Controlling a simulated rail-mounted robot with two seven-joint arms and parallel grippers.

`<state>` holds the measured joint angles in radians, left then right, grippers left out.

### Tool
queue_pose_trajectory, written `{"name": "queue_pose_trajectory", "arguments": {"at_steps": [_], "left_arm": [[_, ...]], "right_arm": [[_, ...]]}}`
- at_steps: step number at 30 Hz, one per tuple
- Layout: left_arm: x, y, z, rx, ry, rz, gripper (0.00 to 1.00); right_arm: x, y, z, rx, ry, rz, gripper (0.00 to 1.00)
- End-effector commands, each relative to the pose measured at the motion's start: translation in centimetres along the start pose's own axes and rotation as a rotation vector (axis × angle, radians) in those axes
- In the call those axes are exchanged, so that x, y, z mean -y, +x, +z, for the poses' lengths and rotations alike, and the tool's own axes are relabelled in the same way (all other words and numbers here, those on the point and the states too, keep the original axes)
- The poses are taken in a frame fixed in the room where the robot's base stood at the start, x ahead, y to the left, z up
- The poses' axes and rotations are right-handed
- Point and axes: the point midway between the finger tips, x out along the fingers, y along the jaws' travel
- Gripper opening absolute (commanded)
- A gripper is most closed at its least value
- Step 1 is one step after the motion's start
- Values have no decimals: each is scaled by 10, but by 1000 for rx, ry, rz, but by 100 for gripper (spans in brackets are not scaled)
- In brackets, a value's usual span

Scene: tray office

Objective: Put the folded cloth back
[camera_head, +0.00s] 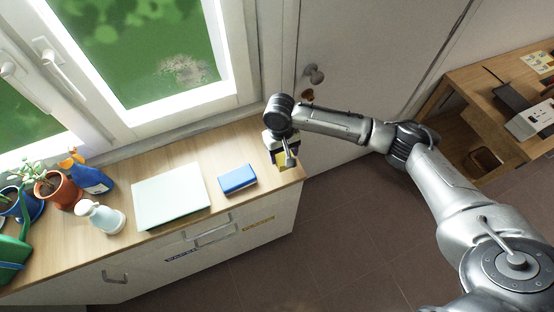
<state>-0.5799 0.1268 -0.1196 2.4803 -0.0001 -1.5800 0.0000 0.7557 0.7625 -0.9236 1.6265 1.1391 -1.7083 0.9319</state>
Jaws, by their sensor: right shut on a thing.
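My right gripper (283,158) is at the right end of the wooden cabinet top, pointing down. It is shut on a small yellow thing, likely the folded cloth (284,167), which is mostly hidden by the gripper. I cannot tell whether the yellow thing touches the cabinet top. My left gripper is not in view.
On the wooden cabinet top (140,235) are a blue block (237,179), a pale flat sheet or mat (171,196), a white bottle (100,216), a blue bottle (92,179), potted plants (58,191) and a green watering can (14,247). A window (135,45) stands behind. A desk (480,80) is at right.

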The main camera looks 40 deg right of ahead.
Motion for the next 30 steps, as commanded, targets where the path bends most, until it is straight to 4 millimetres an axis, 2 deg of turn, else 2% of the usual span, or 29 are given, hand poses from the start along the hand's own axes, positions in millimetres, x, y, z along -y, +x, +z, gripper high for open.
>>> {"name": "queue_pose_trajectory", "arguments": {"at_steps": [4, 11, 21, 30], "left_arm": [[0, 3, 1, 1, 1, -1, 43], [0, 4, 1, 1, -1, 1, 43], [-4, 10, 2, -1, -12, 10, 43], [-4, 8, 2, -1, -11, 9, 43]], "right_arm": [[10, 7, -12, 0, 2, 0, 44], [14, 12, -16, -1, 1, 0, 44], [13, 49, -21, 0, 1, 1, 44], [13, 49, -21, -1, 1, 1, 44]]}}
